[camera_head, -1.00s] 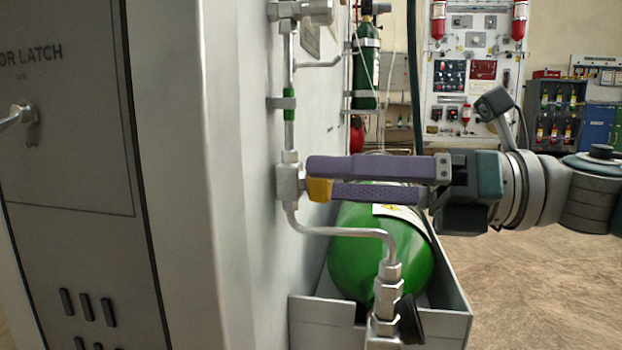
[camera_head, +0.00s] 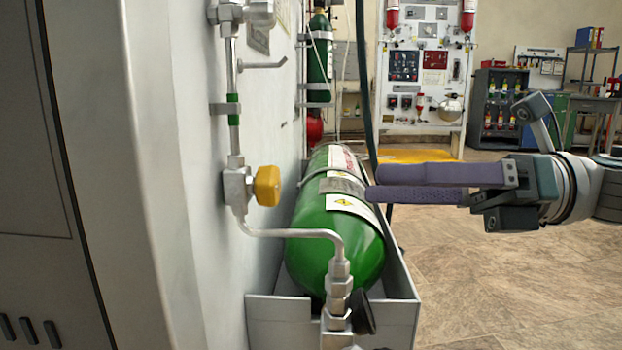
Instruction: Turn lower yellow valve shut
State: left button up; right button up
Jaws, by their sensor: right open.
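The lower yellow valve (camera_head: 266,186) is a yellow knob on a silver valve body (camera_head: 236,187), fixed in the pipe run on the side of the grey cabinet. It is fully in view and nothing touches it. My right gripper (camera_head: 368,184) comes in from the right with its two purple fingers pointing left at the knob. It is open and empty, with a clear gap between its fingertips and the knob. My left gripper is not in view.
A green cylinder (camera_head: 318,230) lies in a grey metal tray (camera_head: 268,317) below and right of the valve. A bent pipe (camera_head: 300,233) runs from the valve to a fitting (camera_head: 338,292) in front. The grey cabinet (camera_head: 180,120) fills the left. Open floor lies to the right.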

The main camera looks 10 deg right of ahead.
aim_at(278, 183)
jog(key=w+a+n+b, duration=0.1)
jog(key=a+n+b, duration=0.1)
jog(key=a+b, duration=0.1)
jog(key=w+a+n+b, duration=0.1)
jog(key=a+n+b, duration=0.1)
jog(key=a+b, duration=0.1)
jog(key=w+a+n+b, duration=0.1)
jog(key=a+n+b, duration=0.1)
jog(key=a+b, duration=0.1)
jog(key=shift+w+a, duration=0.1)
jog(key=shift+a, duration=0.5)
jog(key=shift+c, duration=0.3)
grip_shut()
